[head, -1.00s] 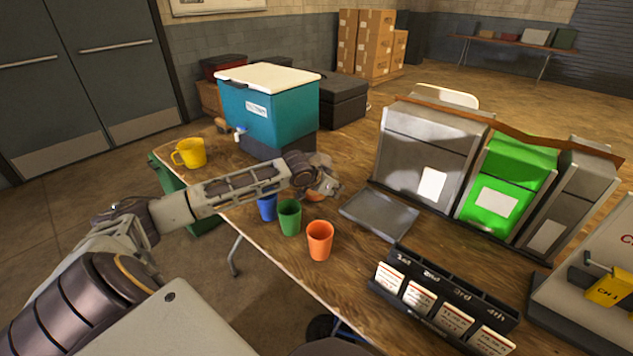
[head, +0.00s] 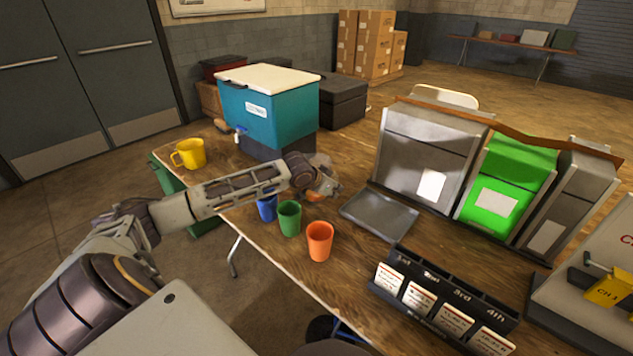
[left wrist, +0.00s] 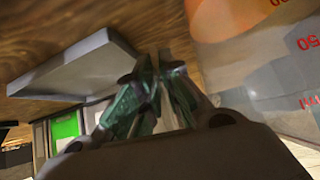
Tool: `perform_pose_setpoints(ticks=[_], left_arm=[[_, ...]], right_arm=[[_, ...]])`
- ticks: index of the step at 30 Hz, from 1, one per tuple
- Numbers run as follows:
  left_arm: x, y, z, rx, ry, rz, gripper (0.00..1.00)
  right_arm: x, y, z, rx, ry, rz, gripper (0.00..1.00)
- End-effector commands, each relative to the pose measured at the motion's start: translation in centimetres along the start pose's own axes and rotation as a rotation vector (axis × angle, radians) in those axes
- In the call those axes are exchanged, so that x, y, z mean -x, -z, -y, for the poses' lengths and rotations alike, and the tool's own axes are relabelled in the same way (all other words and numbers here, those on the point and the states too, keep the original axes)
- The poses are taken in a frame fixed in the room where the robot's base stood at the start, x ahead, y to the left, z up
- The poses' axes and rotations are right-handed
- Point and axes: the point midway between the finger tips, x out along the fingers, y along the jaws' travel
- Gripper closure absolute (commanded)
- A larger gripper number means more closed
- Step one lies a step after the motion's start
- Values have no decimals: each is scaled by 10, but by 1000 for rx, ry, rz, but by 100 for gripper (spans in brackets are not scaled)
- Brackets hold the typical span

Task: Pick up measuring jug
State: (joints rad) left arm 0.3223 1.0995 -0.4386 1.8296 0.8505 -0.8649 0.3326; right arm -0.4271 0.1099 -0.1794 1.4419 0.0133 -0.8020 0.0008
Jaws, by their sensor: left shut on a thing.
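The measuring jug (left wrist: 258,60) is clear with red markings, among them "50" and "ml". It fills the right side of the left wrist view, beside the fingers. In the head view only a pale, see-through part of it (head: 321,160) shows behind my left gripper (head: 328,187). My left gripper is shut on the jug; its fingers (left wrist: 160,92) are close together in the left wrist view. The exact grip spot is hidden, and I cannot tell whether the jug is clear of the table. My right gripper is out of view.
Blue (head: 267,208), green (head: 289,218) and orange (head: 320,241) cups stand in front of the gripper. A grey tray (head: 380,214) lies to its right. A teal cooler (head: 270,112) stands behind, a yellow mug (head: 189,153) farther left. A black card rack (head: 440,300) is at front right.

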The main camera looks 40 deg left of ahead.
Motion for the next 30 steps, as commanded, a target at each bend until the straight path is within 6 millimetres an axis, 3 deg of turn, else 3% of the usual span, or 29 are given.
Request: perform_pose_setpoints(ticks=[17, 30], left_arm=[[4, 4, 1, -1, 1, -3, 100], [18, 19, 1, -1, 0, -4, 100]], right_arm=[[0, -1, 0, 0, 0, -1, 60], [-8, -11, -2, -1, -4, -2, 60]])
